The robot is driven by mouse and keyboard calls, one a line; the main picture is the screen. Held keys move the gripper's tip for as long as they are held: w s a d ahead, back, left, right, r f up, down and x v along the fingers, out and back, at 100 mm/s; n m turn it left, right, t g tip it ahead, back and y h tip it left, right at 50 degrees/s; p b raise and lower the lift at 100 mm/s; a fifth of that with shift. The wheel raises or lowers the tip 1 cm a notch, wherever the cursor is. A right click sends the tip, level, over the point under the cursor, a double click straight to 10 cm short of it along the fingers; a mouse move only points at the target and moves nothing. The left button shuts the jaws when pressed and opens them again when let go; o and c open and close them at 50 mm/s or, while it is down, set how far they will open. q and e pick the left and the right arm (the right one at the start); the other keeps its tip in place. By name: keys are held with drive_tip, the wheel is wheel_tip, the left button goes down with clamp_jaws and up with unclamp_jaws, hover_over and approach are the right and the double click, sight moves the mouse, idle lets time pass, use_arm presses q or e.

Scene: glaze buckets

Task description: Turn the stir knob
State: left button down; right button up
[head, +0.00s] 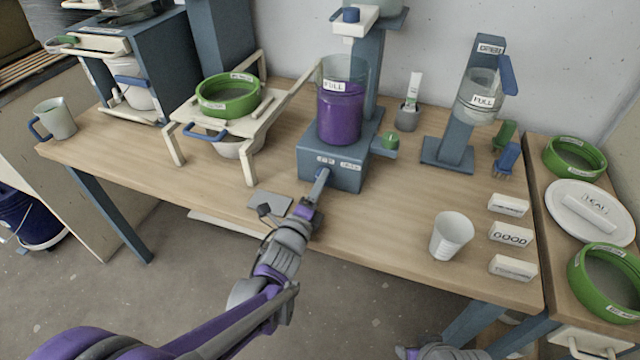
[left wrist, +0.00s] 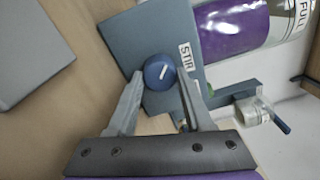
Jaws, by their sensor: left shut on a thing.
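The stir knob (left wrist: 160,72) is a round blue knob with a white pointer line, on the front of a blue-grey mixer base (head: 345,175). A STIR label (left wrist: 186,57) is beside it. My left gripper (head: 319,184) reaches the base front. In the left wrist view my left gripper (left wrist: 160,88) has one finger on each side of the knob and is shut on it. The pointer line is slanted in that view. In the head view the fingers mostly hide the knob. A clear FULL vessel (head: 340,112) of purple liquid stands on the base.
A grey plate (head: 270,203) lies just left of my left gripper. A white cup (head: 451,236) and several label blocks (head: 510,233) stand to the right. A white stand with a green sieve (head: 229,97) is at the left. The table between base and cup is clear.

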idle(0.3)
use_arm(q)
drive_tip(key=shift+c, duration=1.5)
unclamp_jaws()
drive_tip(key=v, duration=1.1)
drive_tip(key=shift+p, duration=0.3)
